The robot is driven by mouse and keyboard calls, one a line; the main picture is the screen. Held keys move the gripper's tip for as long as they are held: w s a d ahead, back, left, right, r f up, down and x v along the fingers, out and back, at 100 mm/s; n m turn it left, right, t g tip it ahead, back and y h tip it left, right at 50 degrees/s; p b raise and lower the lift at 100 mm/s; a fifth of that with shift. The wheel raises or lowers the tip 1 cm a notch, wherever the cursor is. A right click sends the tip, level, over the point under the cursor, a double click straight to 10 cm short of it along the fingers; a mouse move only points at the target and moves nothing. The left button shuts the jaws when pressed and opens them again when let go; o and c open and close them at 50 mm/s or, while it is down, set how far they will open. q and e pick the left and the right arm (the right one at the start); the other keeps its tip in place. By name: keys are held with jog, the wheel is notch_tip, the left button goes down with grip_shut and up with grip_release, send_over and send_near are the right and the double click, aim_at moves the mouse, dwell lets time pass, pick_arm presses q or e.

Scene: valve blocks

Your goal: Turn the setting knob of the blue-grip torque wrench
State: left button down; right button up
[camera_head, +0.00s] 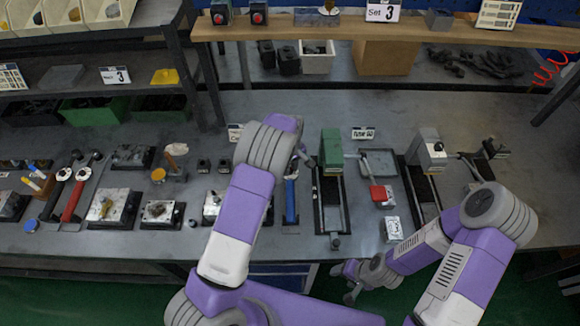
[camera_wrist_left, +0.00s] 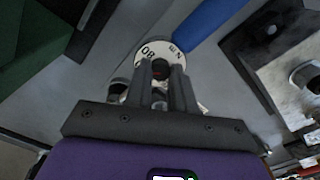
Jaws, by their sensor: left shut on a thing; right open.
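The blue-grip torque wrench (camera_head: 291,202) lies on the bench just right of my left forearm, its handle pointing toward the front edge. In the left wrist view its blue grip (camera_wrist_left: 212,20) runs to the upper right from a round white dial (camera_wrist_left: 149,49) marked 80 and N. In the head view my arm covers most of this. My right gripper (camera_head: 350,281) is open and empty, low in front of the bench.
A green block fixture (camera_head: 331,148) stands right of the wrench, with a grey tray (camera_head: 379,162) and a red-ended tool (camera_head: 379,193) beyond. A red-grip wrench (camera_head: 73,200) and metal valve blocks (camera_head: 114,207) lie to the left. A wooden shelf (camera_head: 420,33) runs above.

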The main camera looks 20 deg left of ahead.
pick_arm(q)
jog(key=n, duration=0.5)
jog(key=shift+p, duration=0.4)
jog(key=shift+n+p, duration=0.3)
jog(key=shift+n, duration=1.8)
jog(key=c, duration=0.9)
grip_release()
jog(key=shift+c, duration=0.2)
